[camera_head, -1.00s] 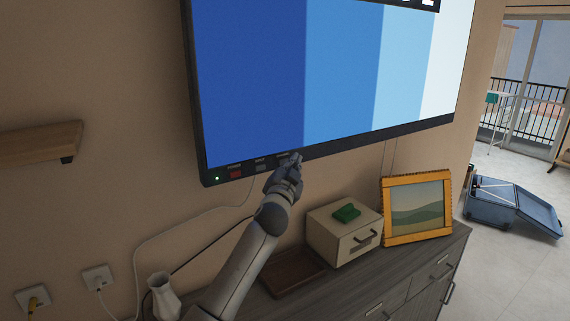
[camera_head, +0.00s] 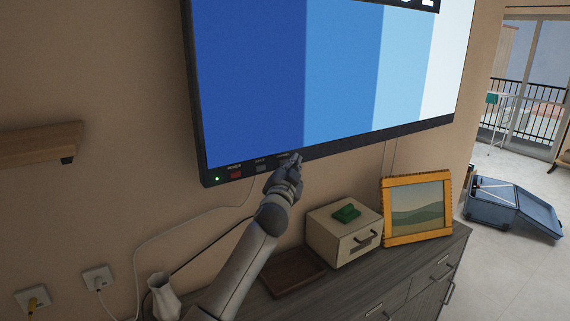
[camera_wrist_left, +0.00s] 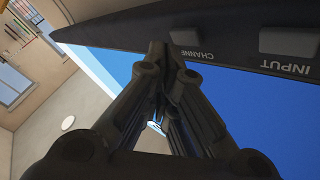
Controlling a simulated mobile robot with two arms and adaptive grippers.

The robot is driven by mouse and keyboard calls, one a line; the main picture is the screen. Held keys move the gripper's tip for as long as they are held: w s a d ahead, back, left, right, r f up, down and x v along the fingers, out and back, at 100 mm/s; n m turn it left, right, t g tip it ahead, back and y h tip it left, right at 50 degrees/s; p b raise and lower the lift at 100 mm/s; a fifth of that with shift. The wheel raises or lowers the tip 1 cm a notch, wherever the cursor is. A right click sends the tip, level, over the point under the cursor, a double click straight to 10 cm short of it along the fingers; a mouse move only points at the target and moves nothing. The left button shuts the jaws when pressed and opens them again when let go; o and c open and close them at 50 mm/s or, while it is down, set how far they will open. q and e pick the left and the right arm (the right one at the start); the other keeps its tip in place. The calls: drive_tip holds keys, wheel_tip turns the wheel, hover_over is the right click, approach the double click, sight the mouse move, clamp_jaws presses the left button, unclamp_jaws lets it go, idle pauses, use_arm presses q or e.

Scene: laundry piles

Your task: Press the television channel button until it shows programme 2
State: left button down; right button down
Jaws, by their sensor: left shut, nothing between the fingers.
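The television (camera_head: 195,120) hangs on the wall with its screen lit in blue bands. A black caption strip (camera_head: 395,3) is cut off at the top, so its text cannot be read. The lower bezel carries a red button (camera_head: 236,174) and a grey input button (camera_head: 260,167). In the left wrist view the input button (camera_wrist_left: 287,41) and the channel button (camera_wrist_left: 185,38) show. My left gripper (camera_head: 296,158) is shut and empty, its tips at the bezel by the channel button. The tips (camera_wrist_left: 158,48) look very close to it; contact cannot be told.
Below stand a cabinet (camera_head: 400,285), a small drawer box (camera_head: 330,238) with a green item (camera_head: 346,213), a framed picture (camera_head: 443,179), a brown tray (camera_head: 292,282) and a white vase (camera_head: 163,298). A wooden shelf (camera_head: 40,144) is at left.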

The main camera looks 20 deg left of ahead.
use_arm(q)
drive_tip(key=shift+w+a, duration=0.1)
drive_tip(key=shift+a, duration=0.05)
drive_tip(key=shift+w+a, duration=0.15)
drive_tip(key=shift+a, duration=0.1)
drive_tip(key=shift+w+a, duration=0.1)
idle(0.8)
drive_tip(key=shift+s+d, duration=0.4)
drive_tip(key=shift+d, duration=0.1)
drive_tip(key=shift+s+d, duration=0.95)
drive_tip(key=shift+d, duration=0.25)
drive_tip(key=shift+s+d, duration=0.9)
drive_tip(key=shift+d, duration=0.25)
idle(0.4)
